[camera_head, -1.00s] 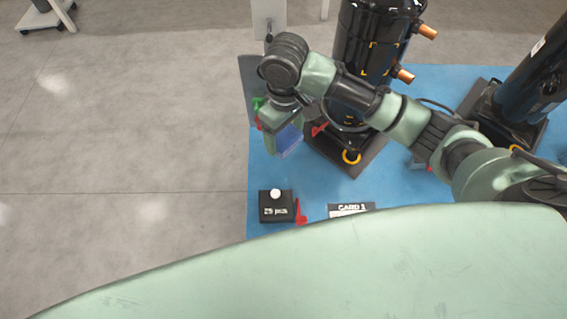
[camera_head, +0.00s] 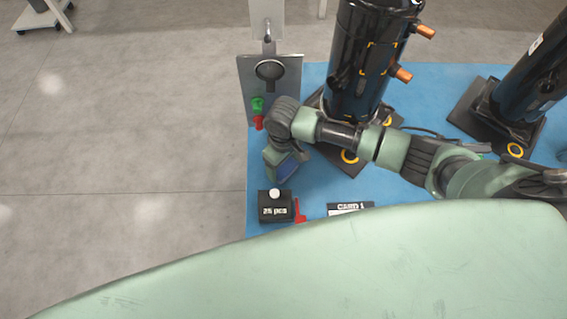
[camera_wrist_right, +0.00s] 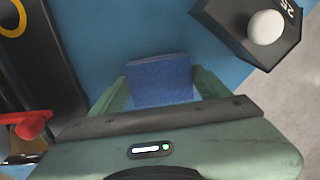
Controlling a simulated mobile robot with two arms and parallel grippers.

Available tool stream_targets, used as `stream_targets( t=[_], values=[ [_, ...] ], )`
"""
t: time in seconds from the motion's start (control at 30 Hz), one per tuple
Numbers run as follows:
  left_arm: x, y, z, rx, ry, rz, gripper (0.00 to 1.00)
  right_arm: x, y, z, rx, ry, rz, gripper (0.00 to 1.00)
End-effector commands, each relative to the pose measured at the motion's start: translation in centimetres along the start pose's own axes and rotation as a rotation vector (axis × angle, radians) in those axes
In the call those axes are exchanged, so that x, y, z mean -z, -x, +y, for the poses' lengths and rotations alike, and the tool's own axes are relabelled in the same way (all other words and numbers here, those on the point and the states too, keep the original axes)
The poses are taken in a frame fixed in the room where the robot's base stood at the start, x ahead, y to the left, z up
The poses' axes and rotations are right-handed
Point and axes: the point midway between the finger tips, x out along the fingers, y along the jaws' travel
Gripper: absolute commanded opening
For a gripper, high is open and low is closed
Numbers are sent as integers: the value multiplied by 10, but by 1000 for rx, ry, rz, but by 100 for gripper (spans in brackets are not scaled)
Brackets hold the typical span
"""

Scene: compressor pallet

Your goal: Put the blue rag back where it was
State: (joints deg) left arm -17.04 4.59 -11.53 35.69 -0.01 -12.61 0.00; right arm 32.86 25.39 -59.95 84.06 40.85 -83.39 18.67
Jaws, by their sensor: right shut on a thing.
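The blue rag (camera_head: 287,168) is a folded blue block between the fingers of my right gripper (camera_head: 284,172). In the right wrist view the rag (camera_wrist_right: 160,80) sits between the two green fingers, and my right gripper (camera_wrist_right: 160,92) is shut on it. The gripper is over the blue mat (camera_head: 385,188), just behind the black box marked "25 pcs" (camera_head: 275,212). I cannot tell whether the rag touches the mat. My left gripper is not in view.
A white ball (camera_head: 275,193) is on the black box, with a red part (camera_head: 299,212) beside it. A card holder (camera_head: 350,208) is to the right. Black compressors (camera_head: 365,65) stand behind. A grey plate (camera_head: 283,75) with green and red parts is at the back left.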

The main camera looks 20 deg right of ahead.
Motion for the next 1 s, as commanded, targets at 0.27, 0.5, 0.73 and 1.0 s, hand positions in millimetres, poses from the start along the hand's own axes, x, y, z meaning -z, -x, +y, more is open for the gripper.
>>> stream_targets(
  t=[0.27,0.5,0.73,1.0],
  values=[
    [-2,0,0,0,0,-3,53,0,0,0,0,0,0,98],
    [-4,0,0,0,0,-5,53,0,0,0,0,0,0,98],
    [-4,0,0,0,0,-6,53,1,18,0,1,1,3,98],
    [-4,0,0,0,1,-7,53,1,76,0,1,1,4,98]
  ],
)
